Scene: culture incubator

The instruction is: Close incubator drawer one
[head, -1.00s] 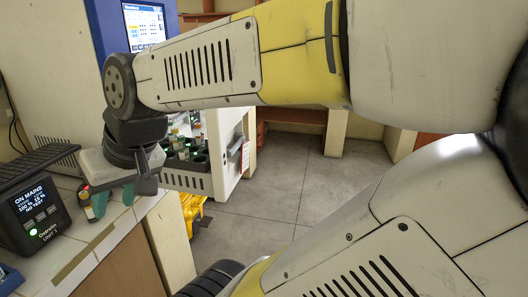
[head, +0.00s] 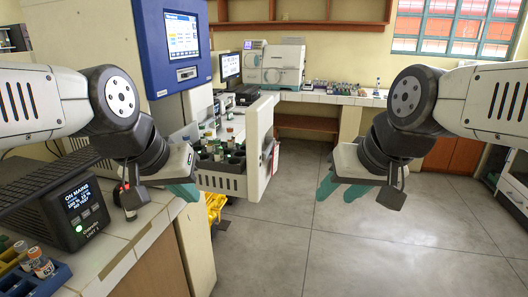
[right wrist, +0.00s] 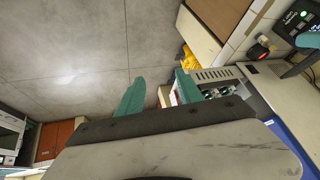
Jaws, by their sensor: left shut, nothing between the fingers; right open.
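The incubator (head: 172,75) stands at the left, tall and white with a blue panel and a lit screen. One drawer (head: 218,180) is pulled out, with several bottles and vials in it. Its white front panel (head: 260,148) faces right; its number cannot be read. The drawer also shows in the right wrist view (right wrist: 217,74). My left gripper (head: 187,191) is shut and empty, in front of the drawer's left end in the picture. My right gripper (head: 341,190) is open and empty over the floor, right of the drawer front and apart from it. Its teal fingers show in the right wrist view (right wrist: 158,94).
A counter (head: 132,228) at the left holds a dark unit with a lit display (head: 82,208) and a blue rack (head: 35,278) of small bottles. A yellow object (head: 215,205) lies below the drawer. The floor (head: 330,245) to the right is clear.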

